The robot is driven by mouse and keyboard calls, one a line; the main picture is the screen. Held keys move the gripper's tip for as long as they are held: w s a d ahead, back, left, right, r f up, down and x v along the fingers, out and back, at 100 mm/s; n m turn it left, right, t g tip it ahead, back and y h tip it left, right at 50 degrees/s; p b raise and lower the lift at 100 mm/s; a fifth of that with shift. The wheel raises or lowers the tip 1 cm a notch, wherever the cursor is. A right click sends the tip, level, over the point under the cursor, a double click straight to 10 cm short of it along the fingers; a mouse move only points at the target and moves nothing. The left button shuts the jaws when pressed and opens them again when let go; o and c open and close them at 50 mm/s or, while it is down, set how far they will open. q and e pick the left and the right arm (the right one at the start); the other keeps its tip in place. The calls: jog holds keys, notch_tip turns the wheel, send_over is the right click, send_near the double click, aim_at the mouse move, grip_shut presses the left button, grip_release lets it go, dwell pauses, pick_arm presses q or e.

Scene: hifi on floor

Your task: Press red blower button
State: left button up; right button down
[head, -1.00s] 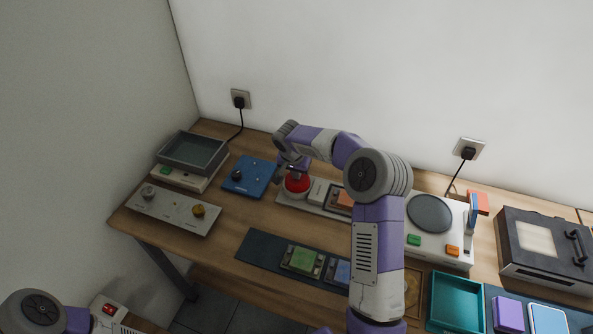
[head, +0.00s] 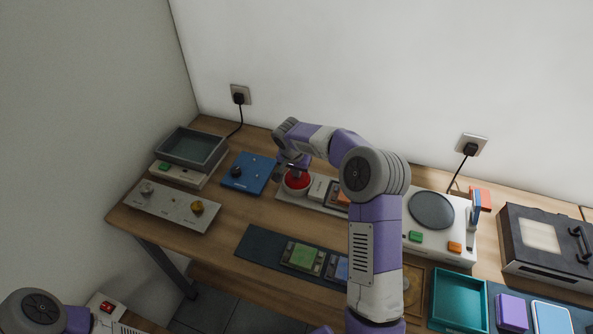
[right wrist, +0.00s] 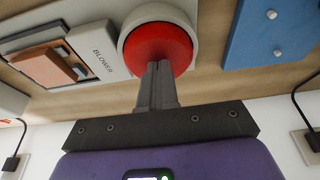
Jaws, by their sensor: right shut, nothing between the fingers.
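The large round red blower button (head: 297,182) sits in a pale collar on a light panel (head: 321,205). In the right wrist view the red button (right wrist: 160,45) shows at the top middle, beside a white tag reading "BLOWER" (right wrist: 92,47). My right gripper (right wrist: 158,68) is shut and empty, with its fingertips overlapping the near edge of the red cap. In the head view the right gripper (head: 292,165) is over the back of the button. Contact and how far the cap is pressed cannot be told. My left gripper is not in view.
A blue panel with a black knob (head: 257,172) lies left of the button. A grey panel with knobs (head: 172,212) and a grey tray (head: 190,148) are farther left. A white device with a round plate (head: 440,228) and a black box (head: 546,246) stand to the right.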

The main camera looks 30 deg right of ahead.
jog(key=v, duration=0.1)
jog(key=p+v, duration=0.1)
jog(key=v, duration=0.2)
jog(key=shift+w+d+r, duration=0.3)
jog(key=shift+r, duration=0.05)
jog(key=p+v, duration=0.1)
jog(key=v, duration=0.8)
jog(key=shift+s+f, duration=0.1)
jog(key=shift+s, duration=0.05)
jog(key=p+v, duration=0.1)
jog(key=p, duration=0.2)
jog(key=shift+r, duration=0.3)
jog(key=shift+f, duration=0.15)
dwell(0.4)
send_over(294, 183)
jog(key=w+d, duration=0.2)
notch_tip(294, 183, down, 12)
jog(key=shift+f+b, duration=0.15)
jog(key=shift+b, duration=0.15)
jog(key=shift+f, duration=0.55)
